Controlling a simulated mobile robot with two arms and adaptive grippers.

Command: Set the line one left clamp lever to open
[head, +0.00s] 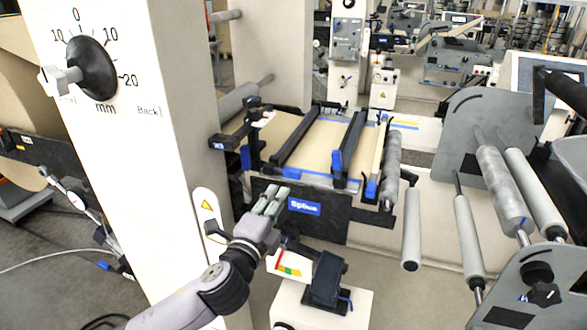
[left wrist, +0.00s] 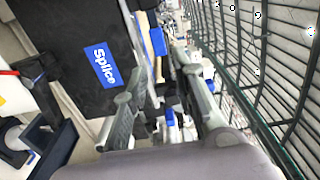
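The splice table (head: 325,138) has a tan top crossed by a left black clamp bar (head: 296,139) and a right black clamp bar (head: 349,145). A blue-tipped piece (head: 245,157) on a black arm stands at the table's left end; I cannot tell surely whether it is the left clamp lever, or its setting. My left gripper (head: 271,199) is in front of the table's black front plate (head: 325,223), left of the blue Splice label (head: 304,206). In the left wrist view, its two fingers (left wrist: 160,75) are apart with nothing held, beside the Splice label (left wrist: 100,65).
A white column with a dial (head: 92,69) stands close on the left. A black device (head: 327,279) on a white stand is below the table. Grey rollers (head: 502,188) and side plates fill the right. The space just above the table is clear.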

